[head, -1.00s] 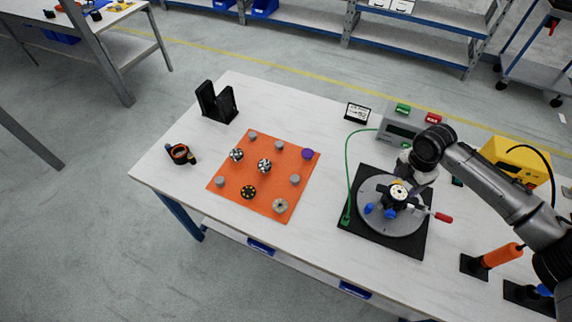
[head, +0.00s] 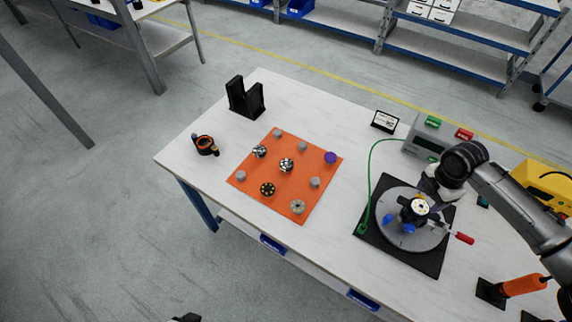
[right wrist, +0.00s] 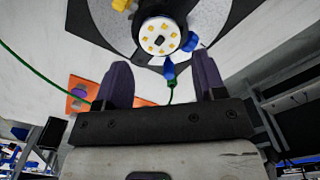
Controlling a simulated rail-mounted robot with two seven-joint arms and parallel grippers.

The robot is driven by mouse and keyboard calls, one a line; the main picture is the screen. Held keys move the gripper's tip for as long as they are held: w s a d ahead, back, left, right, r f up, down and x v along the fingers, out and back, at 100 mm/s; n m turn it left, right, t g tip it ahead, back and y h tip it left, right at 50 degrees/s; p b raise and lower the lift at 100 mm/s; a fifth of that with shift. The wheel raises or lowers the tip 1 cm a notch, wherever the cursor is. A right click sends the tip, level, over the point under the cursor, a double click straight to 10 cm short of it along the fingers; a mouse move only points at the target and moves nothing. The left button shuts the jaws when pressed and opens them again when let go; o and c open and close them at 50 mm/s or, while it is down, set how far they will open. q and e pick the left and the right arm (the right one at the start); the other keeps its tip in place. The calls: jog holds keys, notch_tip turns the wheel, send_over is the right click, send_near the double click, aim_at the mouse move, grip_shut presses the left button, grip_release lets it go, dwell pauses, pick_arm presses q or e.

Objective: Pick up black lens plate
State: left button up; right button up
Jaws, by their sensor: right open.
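A black disc with yellowish dots, which looks like the black lens plate (head: 267,189), lies on the orange mat (head: 302,216) near its front edge. Two black-and-white patterned discs (head: 286,165) lie farther back on the mat. My right gripper (head: 436,207) is far to the right of the mat, beside the round grey fixture (head: 382,232). In the right wrist view its purple fingers (right wrist: 162,82) are apart with nothing between them. A white disc with yellow squares (right wrist: 160,36) sits on the fixture just beyond them. My left gripper cannot be made out.
Grey discs and a purple disc (head: 330,157) share the mat. A black stand (head: 245,100) and an orange-and-black ring part (head: 206,146) are on the table's left side. A green cable (head: 370,172) runs between mat and fixture. The table between mat and cable is clear.

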pick_arm(q)
jog(key=o, duration=0.3)
jog(key=shift+d, duration=0.1)
jog(key=shift+o, duration=0.2)
